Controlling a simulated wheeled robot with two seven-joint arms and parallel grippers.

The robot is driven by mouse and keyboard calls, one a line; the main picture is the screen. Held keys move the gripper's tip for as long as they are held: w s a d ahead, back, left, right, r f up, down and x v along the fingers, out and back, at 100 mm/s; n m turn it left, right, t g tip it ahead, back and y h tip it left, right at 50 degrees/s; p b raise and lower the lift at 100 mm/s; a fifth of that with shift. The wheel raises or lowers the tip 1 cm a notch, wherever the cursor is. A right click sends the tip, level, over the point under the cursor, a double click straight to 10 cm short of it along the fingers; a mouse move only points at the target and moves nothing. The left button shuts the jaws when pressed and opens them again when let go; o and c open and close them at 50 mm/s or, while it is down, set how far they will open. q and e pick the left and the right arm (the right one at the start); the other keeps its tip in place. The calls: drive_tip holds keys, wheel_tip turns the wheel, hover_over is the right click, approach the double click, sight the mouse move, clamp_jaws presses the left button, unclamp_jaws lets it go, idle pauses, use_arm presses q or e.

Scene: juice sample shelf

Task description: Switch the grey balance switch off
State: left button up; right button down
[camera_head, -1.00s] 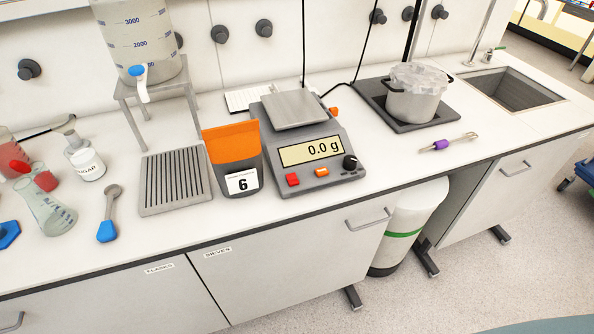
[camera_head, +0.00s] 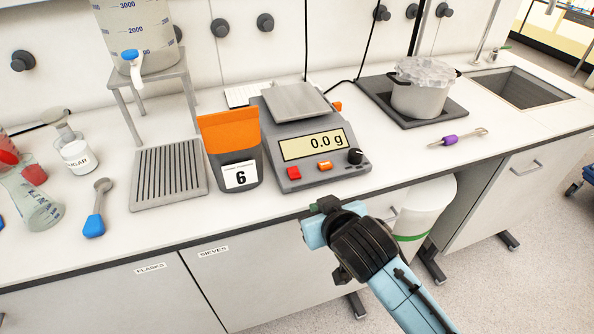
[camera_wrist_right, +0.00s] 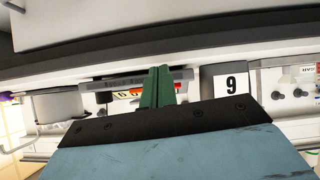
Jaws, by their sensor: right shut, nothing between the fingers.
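The grey balance (camera_head: 300,101) stands on the bench with its display lit at 0.0 g. Its front panel carries a red switch (camera_head: 294,173), an orange button (camera_head: 325,165) and a black knob (camera_head: 355,156). My right gripper (camera_head: 325,204) is shut and empty, at the bench's front edge, in front of and apart from the balance's panel. In the right wrist view its green fingers (camera_wrist_right: 158,88) are together, and the picture is upside down. The balance shows there behind the fingers, which partly cover its front. My left gripper is not in view.
A slotted grey rack (camera_head: 168,174), blue spoon (camera_head: 95,222) and flask (camera_head: 38,205) are further left. A pot (camera_head: 420,98) stands on a hotplate at right.

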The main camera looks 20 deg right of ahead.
sight(297, 175)
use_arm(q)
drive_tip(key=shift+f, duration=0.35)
use_arm(e)
wheel_tip(297, 175, up, 11)
drive_tip(key=a+t, duration=0.1)
drive_tip(key=t, duration=0.2)
drive_tip(key=shift+w+a+m, duration=0.15)
drive_tip(key=shift+w+m, duration=0.05)
drive_tip(key=shift+m, duration=0.2)
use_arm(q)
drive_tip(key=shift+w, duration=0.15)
use_arm(e)
drive_tip(key=shift+w, duration=0.1)
